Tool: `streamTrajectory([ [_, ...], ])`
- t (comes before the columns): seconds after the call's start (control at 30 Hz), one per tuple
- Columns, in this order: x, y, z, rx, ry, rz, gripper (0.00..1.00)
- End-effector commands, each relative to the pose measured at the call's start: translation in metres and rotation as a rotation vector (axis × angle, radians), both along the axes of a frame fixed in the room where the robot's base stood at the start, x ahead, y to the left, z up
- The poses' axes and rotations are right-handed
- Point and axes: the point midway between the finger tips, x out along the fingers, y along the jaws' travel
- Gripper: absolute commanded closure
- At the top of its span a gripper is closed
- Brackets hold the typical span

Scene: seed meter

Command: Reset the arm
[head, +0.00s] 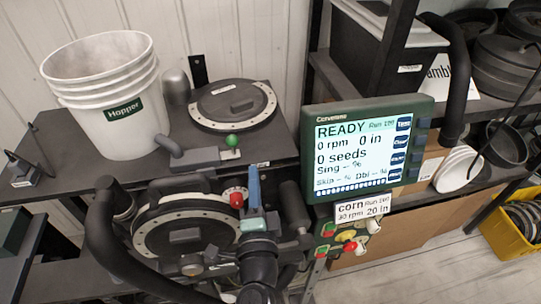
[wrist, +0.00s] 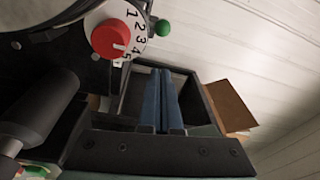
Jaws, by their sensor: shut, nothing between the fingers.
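My gripper (head: 253,170) is in the lower middle of the head view, its blue fingers pointing up in front of the seed meter (head: 150,233). In the wrist view the blue fingers of my gripper (wrist: 161,72) lie side by side, shut with nothing between them. A red knob (head: 236,200) on a white numbered dial is just left of the fingers. In the wrist view the red knob (wrist: 110,40) is at the upper left, apart from the fingertips, its dial showing numbers from 1 to 5. My arm hides part of the meter.
A white Hopper bucket (head: 105,100) and a round disc (head: 232,104) stand on the dark shelf behind. A monitor (head: 365,150) reading READY, 0 rpm, 0 seeds is right of my gripper. Colored buttons (head: 350,246) sit below it. A curved black hose (head: 105,225) is at the left.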

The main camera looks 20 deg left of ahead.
Motion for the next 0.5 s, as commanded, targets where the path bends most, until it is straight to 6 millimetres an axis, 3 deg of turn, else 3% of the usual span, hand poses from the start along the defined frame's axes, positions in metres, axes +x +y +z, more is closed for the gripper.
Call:
streamTrajectory([
  [0.2,0.0,0.0,0.0,0.0,-0.001,0.0,1.0],
  [0.27,0.004,-0.001,0.011,-0.018,-0.031,-0.002,1.0],
  [0.37,0.015,-0.007,0.051,-0.101,-0.147,-0.017,1.0],
  [0.5,0.028,-0.027,0.147,-0.325,-0.411,-0.098,1.0],
])
